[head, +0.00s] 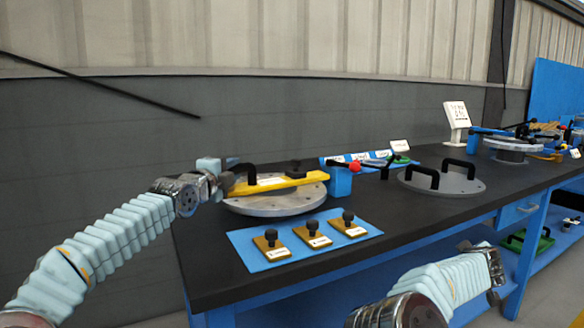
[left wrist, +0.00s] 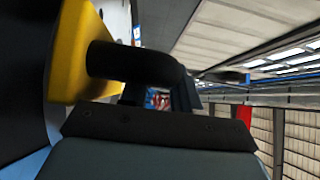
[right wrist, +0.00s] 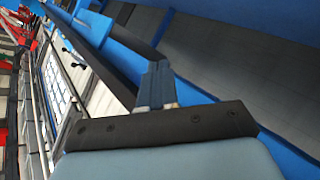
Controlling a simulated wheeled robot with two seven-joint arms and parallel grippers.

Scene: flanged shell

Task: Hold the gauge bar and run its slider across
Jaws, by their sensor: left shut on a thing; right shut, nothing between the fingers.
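The yellow gauge bar (head: 275,184) lies across a round grey flanged plate (head: 272,206) on the bench. A dark slider with a knob (head: 295,171) sits on the bar, right of its middle. My left gripper (head: 229,178) is shut on the bar's black handle (head: 252,173) at the bar's left end. In the left wrist view the handle (left wrist: 130,62) runs from the yellow bar (left wrist: 72,45) in between the fingers. My right gripper (head: 494,278) is low in front of the bench edge, away from the bar. Its fingers (right wrist: 156,88) are shut and empty.
A blue mat (head: 248,250) with three knobbed brass blocks lies in front of the plate. A blue block (head: 340,182) with a red ball stands right of the bar. A grey disc (head: 455,184) with two black handles lies further right.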

